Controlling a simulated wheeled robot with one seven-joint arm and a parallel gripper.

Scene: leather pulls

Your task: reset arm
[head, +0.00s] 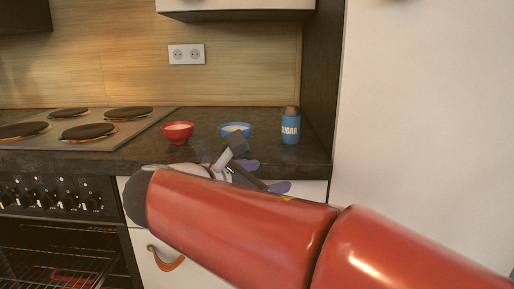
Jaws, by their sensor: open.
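My gripper (262,175) shows beyond the end of my red arm, at the front edge of the counter. Its two purple-tipped fingers are apart, with nothing seen between them. My arm crosses the lower right of the view and hides part of the gripper, the counter front and the drawers. The gripper is in front of the blue bowl and the sugar jar and appears apart from both.
On the dark counter (205,150) stand a red bowl (178,138), a blue bowl (236,130) and a blue sugar jar (290,128). A stove (75,128) is at left, its oven (60,250) apparently open. A drawer front has a leather pull (166,262). A tall white panel (430,110) stands right.

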